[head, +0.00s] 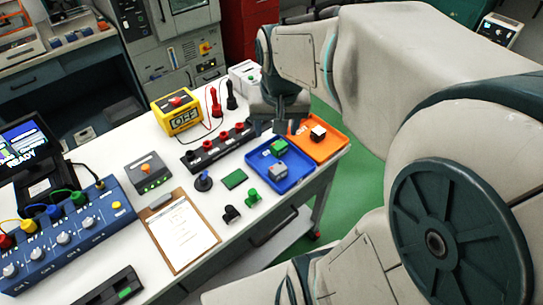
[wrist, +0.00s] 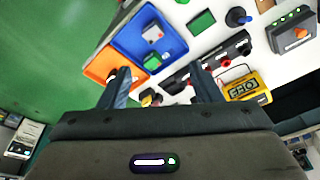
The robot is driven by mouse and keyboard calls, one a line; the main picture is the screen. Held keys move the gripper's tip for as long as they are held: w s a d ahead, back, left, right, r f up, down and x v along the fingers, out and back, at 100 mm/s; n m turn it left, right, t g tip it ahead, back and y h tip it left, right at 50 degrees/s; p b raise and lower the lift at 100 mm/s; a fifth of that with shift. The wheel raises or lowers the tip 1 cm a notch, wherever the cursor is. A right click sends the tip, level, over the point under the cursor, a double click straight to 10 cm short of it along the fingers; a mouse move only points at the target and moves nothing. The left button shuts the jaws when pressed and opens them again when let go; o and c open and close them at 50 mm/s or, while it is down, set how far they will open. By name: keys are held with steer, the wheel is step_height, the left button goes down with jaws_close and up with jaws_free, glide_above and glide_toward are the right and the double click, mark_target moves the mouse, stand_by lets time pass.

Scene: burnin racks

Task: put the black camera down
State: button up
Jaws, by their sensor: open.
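A small dark block with a pale top (head: 318,133) sits in the orange tray (head: 334,149); it looks like the black camera. In the wrist view the orange tray (wrist: 98,68) shows at upper left, and a finger covers part of the block. My gripper (head: 278,126) is above the back right of the white table, left of the orange tray in the head view. In the wrist view its two fingers (wrist: 167,85) are spread, with no camera visibly held between them. The fingertips are hard to make out in the head view.
A blue tray (head: 299,184) with a grey block (head: 278,171) and green piece (head: 278,148) adjoins the orange tray. A black terminal strip (head: 217,146), yellow meter (head: 177,110) and probes (head: 231,96) stand nearby. The clipboard (head: 180,235) lies in front.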

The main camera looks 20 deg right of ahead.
steer(key=s+a+f+n+t, duration=0.1)
steer(key=s+a+n, duration=0.2)
steer(key=s, duration=0.5)
steer(key=shift+s+a+n, duration=0.15)
steer(key=shift+a+n, duration=0.25)
steer(key=shift+a, duration=0.1)
steer(key=c, duration=0.5)
steer(key=shift+a, duration=0.1)
